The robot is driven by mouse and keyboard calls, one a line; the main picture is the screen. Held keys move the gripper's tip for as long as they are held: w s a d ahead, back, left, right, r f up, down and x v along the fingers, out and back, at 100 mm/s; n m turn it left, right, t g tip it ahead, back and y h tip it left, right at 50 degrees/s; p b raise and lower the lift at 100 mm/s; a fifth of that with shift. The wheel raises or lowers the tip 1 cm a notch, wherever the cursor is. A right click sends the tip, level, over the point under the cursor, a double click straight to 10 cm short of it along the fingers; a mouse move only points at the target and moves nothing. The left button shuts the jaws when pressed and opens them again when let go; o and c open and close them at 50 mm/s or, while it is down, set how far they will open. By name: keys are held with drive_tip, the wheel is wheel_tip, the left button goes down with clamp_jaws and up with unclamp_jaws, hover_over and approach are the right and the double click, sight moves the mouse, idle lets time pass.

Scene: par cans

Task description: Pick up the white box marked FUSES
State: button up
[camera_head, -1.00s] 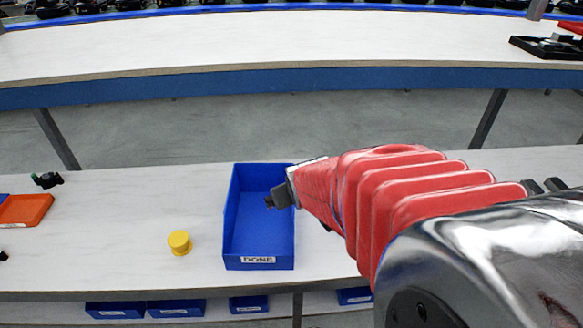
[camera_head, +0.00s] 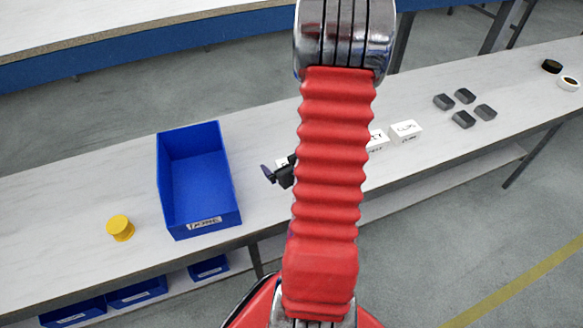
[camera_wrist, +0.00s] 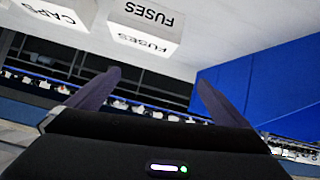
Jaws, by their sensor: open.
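The white box marked FUSES (camera_wrist: 146,26) shows near the top of the wrist view, its lettering upside down. It stands on the white bench, beyond my open fingertips and apart from them. My gripper (camera_wrist: 160,80) is open, with nothing between its two dark fingers. In the head view my gripper (camera_head: 277,173) is low over the bench, just right of the blue bin. A sliver of white (camera_head: 281,163) shows behind it there; I cannot read which box it is. My red arm sleeve hides much of the bench there.
The blue bin (camera_head: 163,185) stands left of my gripper. A white CAPS box (camera_wrist: 55,14) is beside the FUSES box. A CLIPS box (camera_head: 406,130) and another white box (camera_head: 376,141) are right of my arm. A yellow spool (camera_head: 120,228) stands left of the bin.

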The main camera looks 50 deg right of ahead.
drive_tip(key=shift+m+t+h, duration=0.4)
drive_tip(key=shift+m+t, duration=0.1)
drive_tip(key=shift+m, duration=0.4)
drive_tip(key=s+f, duration=0.2)
drive_tip(key=s+d+f, duration=0.1)
drive_tip(key=s, duration=0.1)
drive_tip(key=shift+s+d+f, duration=0.15)
drive_tip(key=shift+s+f, duration=0.25)
drive_tip(key=shift+s+f+h, duration=0.1)
drive_tip(key=shift+s+h, duration=0.2)
drive_tip(key=shift+s, duration=0.15)
drive_tip(key=shift+x, duration=4.35)
drive_tip(key=shift+w, duration=0.15)
drive_tip(key=shift+x, duration=2.45)
drive_tip(key=shift+w, duration=0.1)
